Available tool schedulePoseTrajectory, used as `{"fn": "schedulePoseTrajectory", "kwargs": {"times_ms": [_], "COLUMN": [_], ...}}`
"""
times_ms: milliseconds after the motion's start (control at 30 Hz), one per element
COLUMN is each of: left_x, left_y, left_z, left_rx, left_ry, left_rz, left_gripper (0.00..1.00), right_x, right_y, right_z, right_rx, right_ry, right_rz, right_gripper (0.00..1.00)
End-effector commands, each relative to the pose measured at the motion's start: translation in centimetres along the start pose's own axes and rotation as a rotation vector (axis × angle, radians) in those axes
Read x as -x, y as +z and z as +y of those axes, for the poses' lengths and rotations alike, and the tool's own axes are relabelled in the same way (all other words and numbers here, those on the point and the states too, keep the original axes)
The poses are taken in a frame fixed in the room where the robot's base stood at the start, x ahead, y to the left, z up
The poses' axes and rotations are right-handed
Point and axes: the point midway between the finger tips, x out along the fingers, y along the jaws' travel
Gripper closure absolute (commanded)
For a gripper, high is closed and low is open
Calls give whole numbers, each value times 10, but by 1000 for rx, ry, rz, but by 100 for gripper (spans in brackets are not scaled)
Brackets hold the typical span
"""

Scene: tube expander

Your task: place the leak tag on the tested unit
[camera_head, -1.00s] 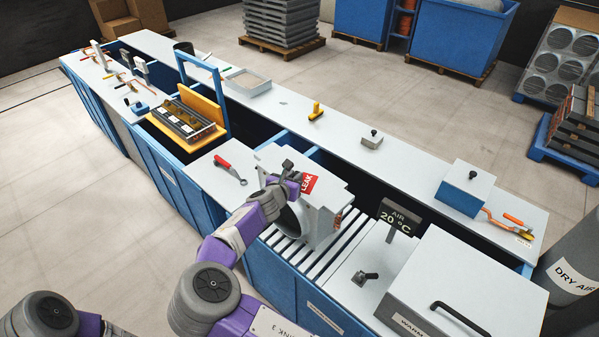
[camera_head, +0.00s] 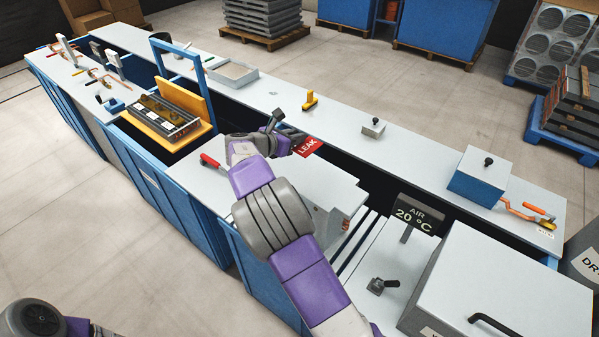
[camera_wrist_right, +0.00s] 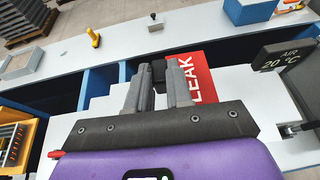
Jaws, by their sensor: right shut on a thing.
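The leak tag (camera_head: 309,147) is a small red card with white LEAK lettering. My right gripper (camera_head: 296,138) is shut on it. In the right wrist view the tag (camera_wrist_right: 200,76) sticks out on the right side of the fingers (camera_wrist_right: 158,80). The tested unit (camera_head: 325,183) is a white box on the slatted rollers at the bench's middle. My right arm hides much of it, including its round opening. The tag is held above the unit's far edge; I cannot tell whether it touches. My left gripper is out of view; only part of that arm shows at bottom left.
An AIR 20 °C sign (camera_head: 411,215) and a large grey-white box (camera_head: 500,285) stand to the right. A red-handled wrench (camera_head: 210,161) lies left of the arm. An orange tray (camera_head: 150,115) sits farther left. The far bench strip holds a yellow tool (camera_head: 310,100) and a blue box (camera_head: 478,180).

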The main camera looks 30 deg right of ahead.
Motion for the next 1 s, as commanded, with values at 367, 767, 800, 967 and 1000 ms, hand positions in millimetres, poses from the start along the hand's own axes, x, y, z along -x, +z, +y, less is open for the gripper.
{"fn": "schedulePoseTrajectory", "kwargs": {"times_ms": [367,767,800,967,1000], "left_x": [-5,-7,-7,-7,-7], "left_y": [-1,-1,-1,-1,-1], "left_z": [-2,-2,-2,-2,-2], "left_rx": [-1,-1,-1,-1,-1], "left_ry": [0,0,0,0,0], "left_rz": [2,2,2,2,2], "left_gripper": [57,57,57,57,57], "right_x": [-23,-39,-39,-39,-39], "right_y": [-55,-94,-95,-95,-95], "right_z": [0,0,0,0,0], "right_rx": [4,5,3,1,1], "right_ry": [-1,0,0,0,0], "right_rz": [-1,0,0,1,1], "right_gripper": [100,100,100,78,72]}}
